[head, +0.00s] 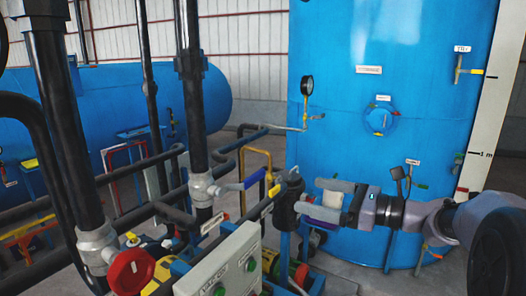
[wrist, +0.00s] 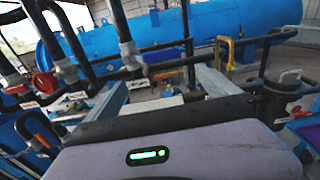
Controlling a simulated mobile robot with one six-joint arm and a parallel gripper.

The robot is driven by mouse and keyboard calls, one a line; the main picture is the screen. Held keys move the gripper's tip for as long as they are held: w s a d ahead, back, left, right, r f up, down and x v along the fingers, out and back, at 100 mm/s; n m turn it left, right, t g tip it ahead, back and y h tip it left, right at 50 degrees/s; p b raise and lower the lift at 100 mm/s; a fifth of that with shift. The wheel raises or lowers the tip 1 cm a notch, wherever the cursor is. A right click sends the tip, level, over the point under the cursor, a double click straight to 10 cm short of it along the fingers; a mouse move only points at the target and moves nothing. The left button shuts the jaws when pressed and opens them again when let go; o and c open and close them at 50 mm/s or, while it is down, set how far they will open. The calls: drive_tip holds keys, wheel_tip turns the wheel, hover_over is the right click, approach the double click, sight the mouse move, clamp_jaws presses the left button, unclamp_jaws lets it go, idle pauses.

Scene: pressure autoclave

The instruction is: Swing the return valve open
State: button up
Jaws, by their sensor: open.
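The small labels are unreadable, so I cannot tell for sure that this is the return valve. The valve body also shows in the wrist view (wrist: 131,57). My gripper (head: 308,197) is right of the lever, pointing left, its grey fingers apart. In the wrist view my gripper (wrist: 160,80) has two spread fingers with nothing held between them. I see no contact with the lever.
A red handwheel (head: 130,271) is at lower left. A control box (head: 222,265) with green buttons stands in front. A black capped cylinder (head: 288,203) is close to my fingertips. A yellow bent pipe (head: 262,156) rises behind. A large blue tank (head: 400,60) fills the right.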

sight(257, 175)
drive_tip(key=x, duration=1.1)
drive_tip(key=r+x, duration=0.1)
drive_tip(key=x, duration=0.5)
drive_tip(key=shift+w+r, duration=0.1)
drive_tip(key=shift+w, duration=0.1)
drive_tip(key=shift+d, duration=0.1)
drive_tip(key=shift+c, duration=0.4)
drive_tip(key=c, duration=1.8)
drive_tip(key=shift+c, duration=0.2)
